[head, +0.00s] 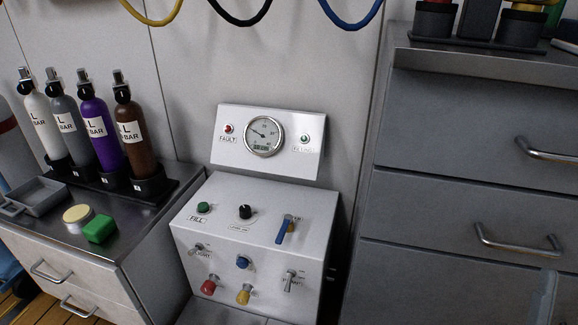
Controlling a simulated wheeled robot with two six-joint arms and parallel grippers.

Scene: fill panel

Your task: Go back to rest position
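Neither of my grippers shows in the head view. The fill panel (250,222) stands in the middle, a white box with a green FILL button (203,208), a black knob (245,212) and a blue-handled lever (285,229). Its front bears a toggle (196,249), a blue fitting (243,262), a red fitting (208,287), a yellow fitting (243,294) and another switch (290,280). The gauge (264,136) above it sits between a red FAULT lamp (229,129) and a green lamp (305,139).
Several bottles (97,118) stand upright in a black rack on the left cabinet (150,226). A grey tray (39,197), a round cream-topped tin (77,216) and a green block (100,229) lie before them. A grey drawer cabinet (460,210) fills the right. Yellow, black and blue hoses (350,22) hang above.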

